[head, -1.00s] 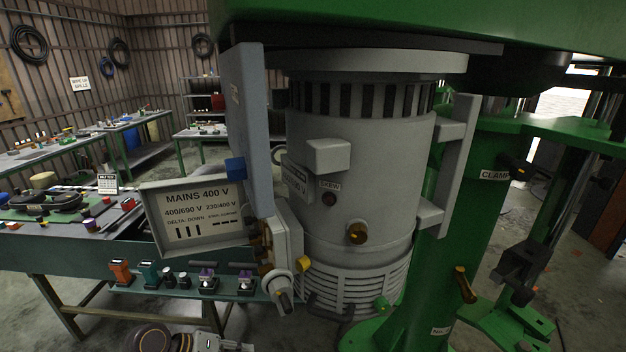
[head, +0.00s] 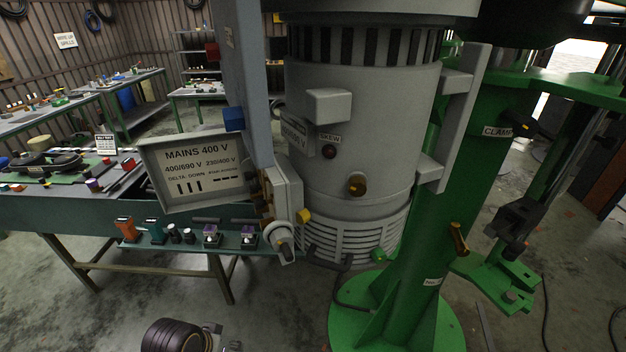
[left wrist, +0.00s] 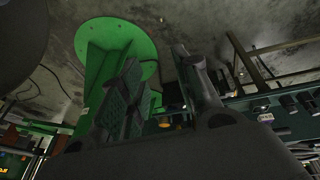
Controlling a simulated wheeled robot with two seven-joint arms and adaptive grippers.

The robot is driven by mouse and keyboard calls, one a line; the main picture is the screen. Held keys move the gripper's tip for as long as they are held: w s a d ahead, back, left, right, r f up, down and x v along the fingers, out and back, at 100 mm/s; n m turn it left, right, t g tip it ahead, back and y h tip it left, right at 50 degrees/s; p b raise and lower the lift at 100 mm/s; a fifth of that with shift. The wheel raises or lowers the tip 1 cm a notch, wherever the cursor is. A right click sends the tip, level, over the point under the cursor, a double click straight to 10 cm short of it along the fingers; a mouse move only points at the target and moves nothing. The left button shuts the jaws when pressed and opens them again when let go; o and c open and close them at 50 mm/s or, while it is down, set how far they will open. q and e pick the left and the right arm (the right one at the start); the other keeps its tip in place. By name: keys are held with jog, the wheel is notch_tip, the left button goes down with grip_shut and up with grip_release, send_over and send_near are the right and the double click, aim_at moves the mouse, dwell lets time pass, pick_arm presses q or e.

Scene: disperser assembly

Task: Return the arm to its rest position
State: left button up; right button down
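My left gripper (left wrist: 160,72) shows in the left wrist view with its two dark fingers spread apart and nothing visible between them. The green column's round base (left wrist: 118,38) lies beyond the fingers, and they appear clear of it. In the head view, a dark, ringed part of my arm (head: 178,336) shows at the bottom edge, below the bench and in front of the machine. The gripper itself cannot be made out there. My right gripper is in neither view.
The grey motor housing (head: 350,150) and green column (head: 440,220) fill the middle and right. A panel marked MAINS 400 V (head: 198,168) juts out left of the motor. A green bench (head: 60,222) with several parts stands left. Floor at the lower left is clear.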

pick_arm(q)
jog(key=s+a+f+g+y+b, duration=0.1)
jog(key=s+f, duration=0.1)
jog(key=f, duration=1.5)
jog(key=s+a+f+y+b, duration=0.1)
jog(key=s+f, duration=0.2)
jog(key=f, duration=1.4)
jog(key=s+a+f+b, duration=0.1)
jog(key=s+a+f, duration=0.1)
jog(key=s+f, duration=0.8)
jog(key=s+a+f+m+g, duration=0.1)
jog(key=s+a+f, duration=0.1)
jog(key=s+f, duration=0.9)
jog(key=shift+s+f+g+b, duration=0.3)
jog(key=shift+s+b, duration=0.1)
jog(key=shift+s, duration=0.1)
jog(key=shift+d, duration=0.1)
jog(key=shift+w, duration=0.1)
